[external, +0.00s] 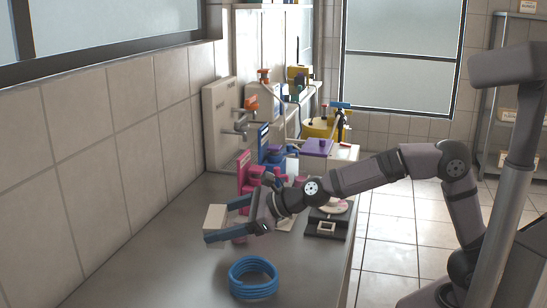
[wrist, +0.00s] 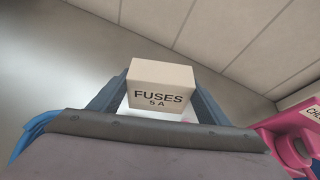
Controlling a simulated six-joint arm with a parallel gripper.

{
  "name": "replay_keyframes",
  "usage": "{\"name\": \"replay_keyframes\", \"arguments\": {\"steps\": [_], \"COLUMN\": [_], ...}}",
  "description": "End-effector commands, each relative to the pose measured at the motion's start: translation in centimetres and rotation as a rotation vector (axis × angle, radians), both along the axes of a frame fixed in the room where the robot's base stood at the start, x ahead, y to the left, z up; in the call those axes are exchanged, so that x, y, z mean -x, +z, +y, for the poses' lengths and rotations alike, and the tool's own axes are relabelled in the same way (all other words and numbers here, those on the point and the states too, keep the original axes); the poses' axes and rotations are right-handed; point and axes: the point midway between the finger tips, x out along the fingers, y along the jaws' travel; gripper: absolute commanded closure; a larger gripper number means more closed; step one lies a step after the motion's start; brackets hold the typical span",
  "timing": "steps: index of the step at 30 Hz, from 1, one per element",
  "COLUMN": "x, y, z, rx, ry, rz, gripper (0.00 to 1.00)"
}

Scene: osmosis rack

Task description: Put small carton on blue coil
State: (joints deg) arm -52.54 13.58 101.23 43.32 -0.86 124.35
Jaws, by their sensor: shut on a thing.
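The small carton (wrist: 160,85) is an off-white box labelled "FUSES 5 A" in the wrist view. In the external view the carton (external: 216,219) shows at the left end of my arm. My gripper (external: 222,221) is shut on it, with one blue-grey finger on each side, and it looks held above the counter. The blue coil (external: 253,279) lies flat on the counter, lower and to the right of the carton in the external view. Part of a blue coil (wrist: 30,138) shows at the left edge of the wrist view, partly hidden by my gripper body.
A pink stand (external: 244,172) and a blue stand (external: 263,145) are behind my gripper. A black device (external: 326,224) sits near the counter's right edge. A tiled wall runs along the left. The counter (external: 165,262) is clear around the coil.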

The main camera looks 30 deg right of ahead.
Motion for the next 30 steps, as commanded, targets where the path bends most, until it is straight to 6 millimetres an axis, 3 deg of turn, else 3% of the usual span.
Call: {"name": "replay_keyframes", "arguments": {"steps": [11, 21, 30], "x": [-2.9, -7.2, -9.0], "y": [2.2, 6.2, 10.8], "z": [-2.5, -8.8, -14.9], "rx": [0.002, 0.002, -0.001], "ry": [-0.101, -0.293, -0.446], "rz": [0.001, 0.0, 0.0], "gripper": [0.54, 0.54, 0.54]}}
